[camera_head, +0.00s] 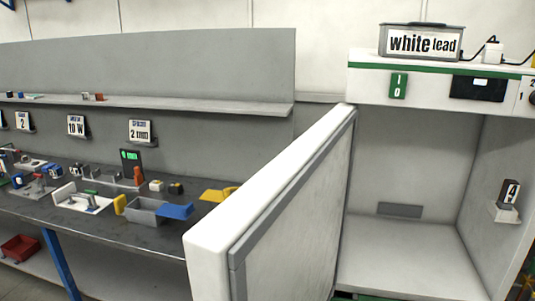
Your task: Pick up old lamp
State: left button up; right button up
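I cannot make out a thing that is clearly an old lamp; the small items on the workbench are too small to tell apart. Neither of my grippers is in view. A dark block marked 4 (508,194) stands on a small white bracket (504,213) on the right inner wall of an open white cabinet (412,250). A grey box labelled "white lead" (421,42) sits on top of the cabinet.
The cabinet's thick white door (290,205) stands open between its chamber and the grey workbench (120,235). A grey tray (146,210), blue and yellow pieces and several small devices crowd the bench. A red bin (20,248) is below. The cabinet floor is clear.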

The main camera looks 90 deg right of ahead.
aim_at(510, 188)
jog(key=k+l+u, duration=0.15)
jog(key=k+u, duration=0.75)
jog(key=k+j+u, duration=0.2)
jog(key=k+u, duration=0.85)
jog(key=u, duration=5.45)
